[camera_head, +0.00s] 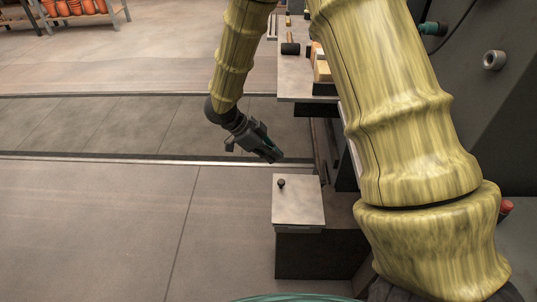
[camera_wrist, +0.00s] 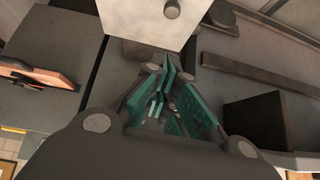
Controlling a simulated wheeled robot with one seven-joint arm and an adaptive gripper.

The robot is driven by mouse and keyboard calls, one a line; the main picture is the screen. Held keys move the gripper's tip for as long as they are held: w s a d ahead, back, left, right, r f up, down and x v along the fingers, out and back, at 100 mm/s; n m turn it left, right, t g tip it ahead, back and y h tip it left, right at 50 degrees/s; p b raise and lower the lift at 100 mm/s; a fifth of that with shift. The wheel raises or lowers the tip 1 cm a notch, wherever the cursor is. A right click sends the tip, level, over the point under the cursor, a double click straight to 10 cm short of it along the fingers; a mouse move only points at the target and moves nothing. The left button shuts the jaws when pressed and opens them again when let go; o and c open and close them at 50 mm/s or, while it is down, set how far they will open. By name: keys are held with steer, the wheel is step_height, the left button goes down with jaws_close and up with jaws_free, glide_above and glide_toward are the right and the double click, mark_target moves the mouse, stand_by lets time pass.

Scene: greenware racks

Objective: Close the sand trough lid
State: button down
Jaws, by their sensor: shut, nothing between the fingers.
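The sand trough lid (camera_head: 300,208) is a pale square plate with a small dark knob (camera_head: 281,183) near its far left corner. It lies about flat over a dark box, the trough (camera_head: 305,257), whose top shows brownish to the right of the plate. I cannot tell whether the lid is fully seated. My gripper (camera_head: 272,157) is shut and empty, just beyond the lid's far edge and apart from it. In the wrist view the green-padded fingers (camera_wrist: 166,66) point toward the lid (camera_wrist: 130,17), with its knob (camera_wrist: 172,9) at the top edge.
A pale bench (camera_head: 305,85) with a dark mallet (camera_head: 291,48) and wooden blocks (camera_head: 322,70) stands beyond. Open floor (camera_head: 90,230) lies to the left. An orange-loaded rack (camera_head: 75,8) is far off. A dark box (camera_wrist: 255,120) shows right of the fingers in the wrist view.

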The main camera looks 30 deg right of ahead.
glide_above(283, 182)
steer(key=f, duration=0.5)
steer(key=shift+s+d+f, duration=0.1)
steer(key=shift+s+f, duration=0.15)
steer(key=shift+f, duration=0.1)
steer(key=shift+w+a+f, duration=0.15)
steer(key=shift+a+f, duration=0.05)
steer(key=shift+f, duration=1.6)
steer(key=shift+w, duration=0.1)
steer(key=shift+f, duration=0.15)
